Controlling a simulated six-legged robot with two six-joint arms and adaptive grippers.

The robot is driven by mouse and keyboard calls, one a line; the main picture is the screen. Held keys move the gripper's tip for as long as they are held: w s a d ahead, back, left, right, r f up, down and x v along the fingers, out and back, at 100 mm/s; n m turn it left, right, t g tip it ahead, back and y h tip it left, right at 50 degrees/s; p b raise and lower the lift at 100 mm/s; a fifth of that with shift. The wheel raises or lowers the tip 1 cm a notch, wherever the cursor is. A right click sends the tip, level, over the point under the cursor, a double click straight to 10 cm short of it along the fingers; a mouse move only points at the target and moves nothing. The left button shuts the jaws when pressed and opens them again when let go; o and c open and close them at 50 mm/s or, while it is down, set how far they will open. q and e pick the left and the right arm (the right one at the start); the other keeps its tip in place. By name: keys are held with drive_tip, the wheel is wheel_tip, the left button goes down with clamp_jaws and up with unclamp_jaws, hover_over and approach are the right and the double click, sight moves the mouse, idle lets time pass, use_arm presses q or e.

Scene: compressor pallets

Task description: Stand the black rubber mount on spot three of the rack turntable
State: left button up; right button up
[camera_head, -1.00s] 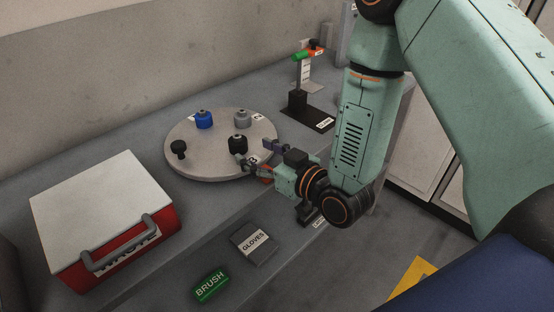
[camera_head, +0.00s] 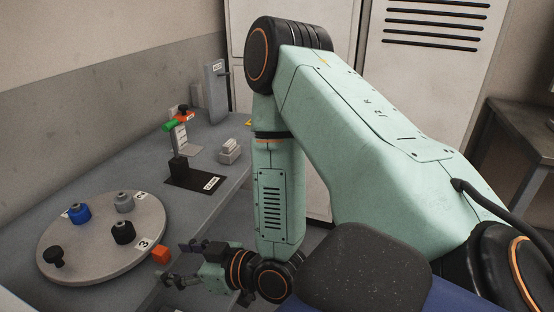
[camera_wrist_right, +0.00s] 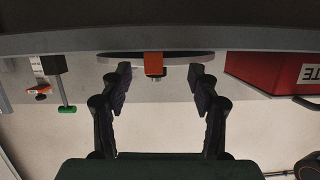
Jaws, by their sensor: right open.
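The turntable (camera_head: 95,245) is a round pale disc on the bench, and its edge also shows in the upside-down right wrist view (camera_wrist_right: 188,56). The black rubber mount (camera_head: 123,233) stands upright on it beside the label 3 (camera_head: 145,244). A blue mount (camera_head: 80,214), a grey mount (camera_head: 124,203) and a black knob-shaped piece (camera_head: 54,258) stand elsewhere on the disc. My right gripper (camera_head: 181,262) is open and empty, off the disc's near right edge and apart from the mount. Its spread fingers also show in the wrist view (camera_wrist_right: 160,74). My left gripper is out of view.
An orange block (camera_head: 160,253) sits at the turntable's rim, between disc and gripper; it also shows in the wrist view (camera_wrist_right: 154,64). A black-based stand (camera_head: 195,178) and small grey blocks (camera_head: 229,152) are farther back. A red case (camera_wrist_right: 270,66) shows in the wrist view.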

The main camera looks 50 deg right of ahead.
drive_tip(key=s+f+m+g+h, duration=0.1)
drive_tip(key=s+f+g+h, duration=0.1)
drive_tip(key=s+f+g, duration=0.55)
drive_tip(key=s+d+f+m+g+h, duration=0.1)
drive_tip(key=s+f+g, duration=0.2)
drive_tip(key=s, duration=0.6)
drive_tip(key=s+d+f+m+g+h, duration=0.1)
drive_tip(key=s+f+m+g+h, duration=0.1)
drive_tip(key=s+f, duration=0.6)
drive_tip(key=shift+s+d+f+g, duration=0.3)
drive_tip(key=shift+s+d+g, duration=0.15)
drive_tip(key=shift+s, duration=0.15)
